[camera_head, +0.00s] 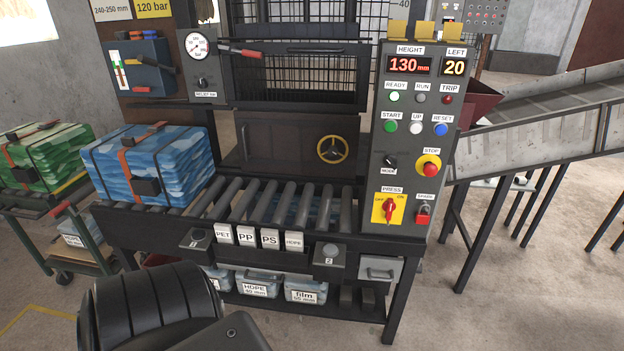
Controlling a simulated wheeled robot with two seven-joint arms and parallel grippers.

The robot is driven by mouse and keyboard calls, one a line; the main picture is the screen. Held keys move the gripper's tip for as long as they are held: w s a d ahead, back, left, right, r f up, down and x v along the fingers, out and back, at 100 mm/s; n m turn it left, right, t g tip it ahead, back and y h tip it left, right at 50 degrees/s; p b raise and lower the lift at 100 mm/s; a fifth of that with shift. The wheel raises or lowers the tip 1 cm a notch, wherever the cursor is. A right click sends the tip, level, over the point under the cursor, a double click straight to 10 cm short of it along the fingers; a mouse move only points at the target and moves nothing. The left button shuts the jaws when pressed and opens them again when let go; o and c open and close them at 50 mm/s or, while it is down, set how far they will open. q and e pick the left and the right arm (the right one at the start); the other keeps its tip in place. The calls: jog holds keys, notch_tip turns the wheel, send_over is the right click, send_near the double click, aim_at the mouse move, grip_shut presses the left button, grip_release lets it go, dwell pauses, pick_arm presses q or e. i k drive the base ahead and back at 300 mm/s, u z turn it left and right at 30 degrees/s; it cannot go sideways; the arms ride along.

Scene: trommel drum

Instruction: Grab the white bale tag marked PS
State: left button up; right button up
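The white bale tag marked PS (270,238) hangs upright on the front edge of the roller table. It is third in a row of white tags, between the PP tag (246,235) and the HDPE tag (294,240). The PET tag (223,233) is at the left end of the row. All of the PS tag's face is visible and nothing touches it from the front. Neither of my grippers shows in the head view.
A blue strapped bale (150,165) sits on the rollers (265,203) at left. Button boxes 1 (196,239) and 2 (330,258) flank the tags. The control panel (410,140) rises at right. Labelled bins (257,286) stand below.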

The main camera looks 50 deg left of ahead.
aim_at(270, 238)
jog(key=u, duration=0.2)
jog(key=i, duration=0.75)
jog(key=u, duration=1)
jog(key=i, duration=0.3)
jog(key=u, duration=0.25)
